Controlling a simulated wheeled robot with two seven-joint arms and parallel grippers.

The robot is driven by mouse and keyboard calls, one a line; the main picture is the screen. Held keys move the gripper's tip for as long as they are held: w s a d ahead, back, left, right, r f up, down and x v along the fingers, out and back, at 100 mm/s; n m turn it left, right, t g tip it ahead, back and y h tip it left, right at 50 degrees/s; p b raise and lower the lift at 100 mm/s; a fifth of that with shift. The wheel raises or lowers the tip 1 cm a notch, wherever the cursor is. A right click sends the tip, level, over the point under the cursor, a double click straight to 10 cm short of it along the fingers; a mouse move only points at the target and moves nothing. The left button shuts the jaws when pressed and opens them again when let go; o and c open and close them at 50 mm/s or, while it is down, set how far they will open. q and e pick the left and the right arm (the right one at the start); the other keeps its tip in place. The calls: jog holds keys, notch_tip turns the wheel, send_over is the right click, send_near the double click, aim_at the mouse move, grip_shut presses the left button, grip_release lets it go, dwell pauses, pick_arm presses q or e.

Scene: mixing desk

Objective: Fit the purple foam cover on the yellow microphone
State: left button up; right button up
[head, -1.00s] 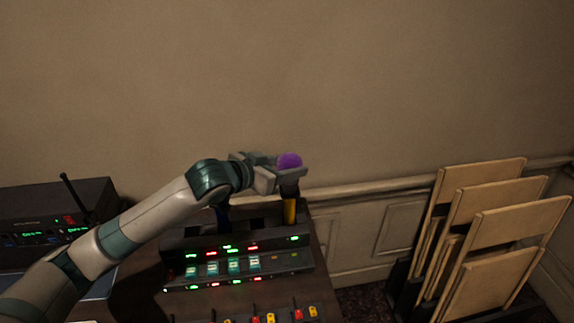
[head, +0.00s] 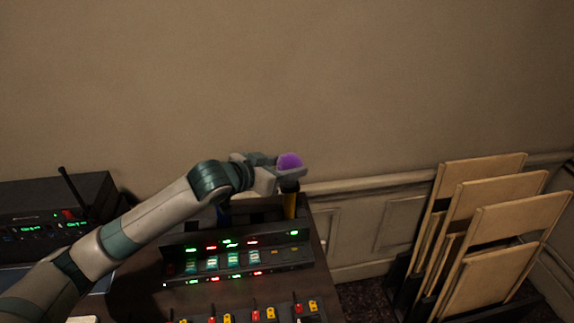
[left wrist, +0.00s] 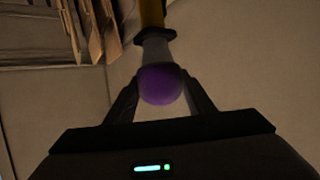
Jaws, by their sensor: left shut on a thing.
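The purple foam cover (head: 290,161) is a round ball held in my left gripper (head: 290,172), which is shut on it above the back of the desk. The yellow microphone (head: 290,205) stands upright directly below, with a dark collar near its top. In the left wrist view the purple cover (left wrist: 160,86) sits between the two fingers (left wrist: 160,98). The microphone's grey upper part (left wrist: 156,52) meets the cover there, with the dark collar and yellow handle (left wrist: 151,12) beyond. How far the cover is over the microphone's head is hidden. My right gripper is not in view.
The mixing console (head: 236,262) with lit buttons is below my left arm. A dark radio unit (head: 50,220) with an antenna is at the left. Folded wooden chairs (head: 495,225) lean at the right.

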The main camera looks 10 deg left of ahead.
pick_arm(q)
jog(key=shift+f+b, duration=0.4)
jog(key=shift+f, duration=0.75)
dwell(0.5)
jog(key=o, duration=1.5)
jog(key=shift+s+a+r, duration=0.1)
jog(key=shift+s, duration=0.05)
jog(key=p+v, duration=0.5)
jog(key=v, duration=0.1)
jog(key=shift+s+a, duration=0.2)
jog(key=shift+s, duration=0.1)
dwell(0.7)
